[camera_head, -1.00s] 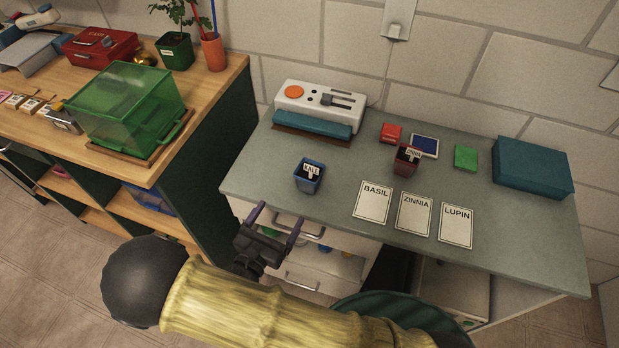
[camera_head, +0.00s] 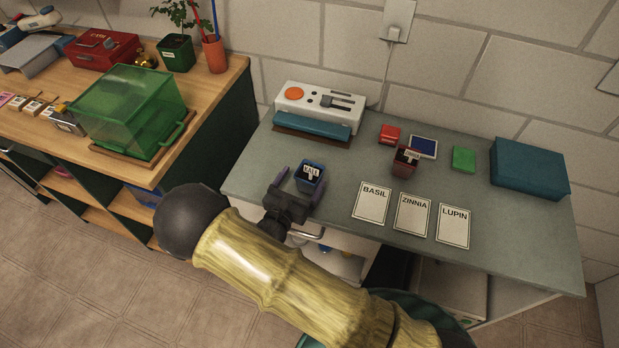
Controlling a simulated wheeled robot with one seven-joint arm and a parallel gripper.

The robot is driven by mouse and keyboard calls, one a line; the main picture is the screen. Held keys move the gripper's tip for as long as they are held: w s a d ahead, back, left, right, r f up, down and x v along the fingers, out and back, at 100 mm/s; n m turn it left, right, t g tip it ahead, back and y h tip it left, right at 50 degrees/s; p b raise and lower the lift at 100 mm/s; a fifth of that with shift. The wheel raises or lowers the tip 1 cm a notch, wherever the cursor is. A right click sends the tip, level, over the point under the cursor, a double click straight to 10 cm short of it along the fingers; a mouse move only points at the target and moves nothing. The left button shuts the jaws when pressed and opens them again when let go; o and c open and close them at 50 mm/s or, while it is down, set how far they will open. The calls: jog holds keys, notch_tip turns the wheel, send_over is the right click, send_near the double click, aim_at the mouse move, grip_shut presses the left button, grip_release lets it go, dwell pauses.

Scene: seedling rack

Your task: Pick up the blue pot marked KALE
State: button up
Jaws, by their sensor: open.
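The blue pot marked KALE (camera_head: 311,185) stands upright near the front edge of the grey table, with dark soil and a white label reading KALE. My gripper (camera_head: 298,177) is open, with its fingers pointing away toward the wall. One finger shows to the left of the pot and the other lies at its right side, partly hard to see against it. The pot appears to be between the fingers; I cannot tell whether either finger touches it. The pot's lower front is partly hidden by my gripper.
Cards BASIL (camera_head: 372,203), ZINNIA (camera_head: 412,215) and LUPIN (camera_head: 453,226) lie right of the pot. A dark red pot (camera_head: 404,163) stands behind them. A white and teal machine (camera_head: 318,112) stands behind the KALE pot. A green clear box (camera_head: 128,110) sits on the wooden bench at left.

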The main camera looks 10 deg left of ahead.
aim_at(314, 165)
jog(key=shift+w+d+p, duration=0.2)
jog(key=shift+w+d, duration=0.1)
jog(key=shift+w, duration=0.55)
jog(key=shift+w+d+p, duration=0.15)
jog(key=shift+w+d, duration=0.1)
jog(key=shift+w, duration=0.55)
jog(key=shift+w+d+p, duration=0.2)
jog(key=shift+w+d, duration=0.1)
jog(key=shift+w, duration=0.55)
jog(key=c, duration=1.1)
jog(key=shift+c, duration=0.2)
jog(key=shift+r, duration=0.1)
notch_tip(314, 165, up, 10)
